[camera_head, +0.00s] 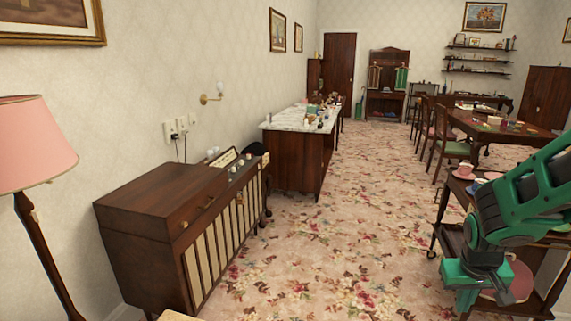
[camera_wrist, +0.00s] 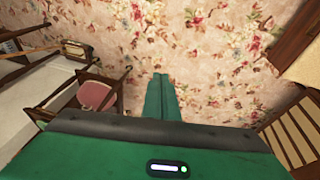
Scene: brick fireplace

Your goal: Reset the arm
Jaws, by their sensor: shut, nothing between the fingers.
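My gripper (camera_wrist: 161,78) points down over the floral carpet in the wrist view, its two green fingers together with nothing between them. In the head view my green arm comes in from the right edge, bent, and my gripper (camera_head: 464,300) hangs low in front of the wooden trolley (camera_head: 452,238) at the right. I cannot tell whether the gripper touches the trolley.
A wooden radio cabinet (camera_head: 150,208) and a marble-topped sideboard (camera_head: 290,124) line the left wall. A pink lamp (camera_head: 35,145) stands at near left. A pink cup (camera_head: 464,169) is on the trolley. The carpet (camera_head: 340,220) between is clear.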

